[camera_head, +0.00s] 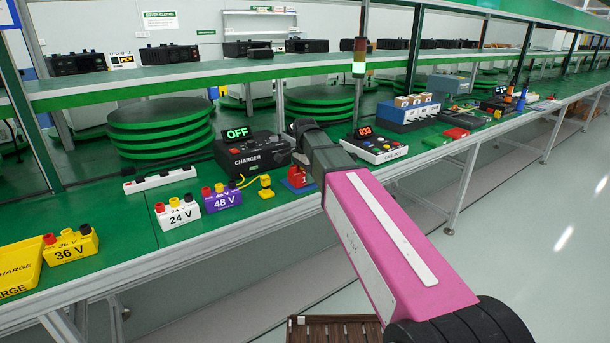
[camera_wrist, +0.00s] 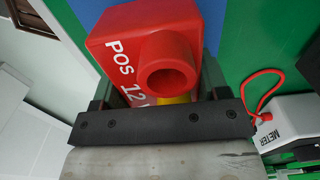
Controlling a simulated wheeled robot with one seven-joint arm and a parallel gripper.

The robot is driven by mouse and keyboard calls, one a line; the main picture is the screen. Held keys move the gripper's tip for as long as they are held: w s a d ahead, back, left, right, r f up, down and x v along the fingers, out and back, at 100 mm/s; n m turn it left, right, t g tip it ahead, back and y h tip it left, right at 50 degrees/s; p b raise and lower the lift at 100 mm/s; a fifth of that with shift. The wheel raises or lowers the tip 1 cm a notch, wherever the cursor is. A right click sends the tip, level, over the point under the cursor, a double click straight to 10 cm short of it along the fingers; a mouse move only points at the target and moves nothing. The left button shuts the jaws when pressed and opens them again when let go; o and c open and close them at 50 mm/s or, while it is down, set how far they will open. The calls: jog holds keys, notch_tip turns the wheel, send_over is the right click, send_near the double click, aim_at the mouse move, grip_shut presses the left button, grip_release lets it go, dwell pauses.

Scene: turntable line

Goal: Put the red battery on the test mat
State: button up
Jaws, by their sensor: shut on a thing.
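The red battery (camera_wrist: 118,45), marked "POS 12 V" with a round red terminal, sits between the dark jaws of my gripper (camera_wrist: 157,85) in the wrist view. The jaws are shut on it. In the head view the red battery (camera_head: 297,176) shows partly, left of my arm's end, which hides the rest. A blue patch, likely the test mat (camera_wrist: 211,20), lies behind the battery in the wrist view. Its blue edge (camera_head: 298,188) shows at the battery's foot in the head view. I cannot tell whether the battery touches it.
The charger (camera_head: 252,154) reads "OFF". Left of my gripper stand a yellow plug (camera_head: 265,188), a purple 48 V battery (camera_head: 221,199) and a white 24 V battery (camera_head: 178,214). The bench's front edge is close.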

jog(key=shift+f, duration=0.1)
jog(key=o, duration=1.3)
notch_tip(320, 180, up, 12)
jog(key=shift+r, duration=0.15)
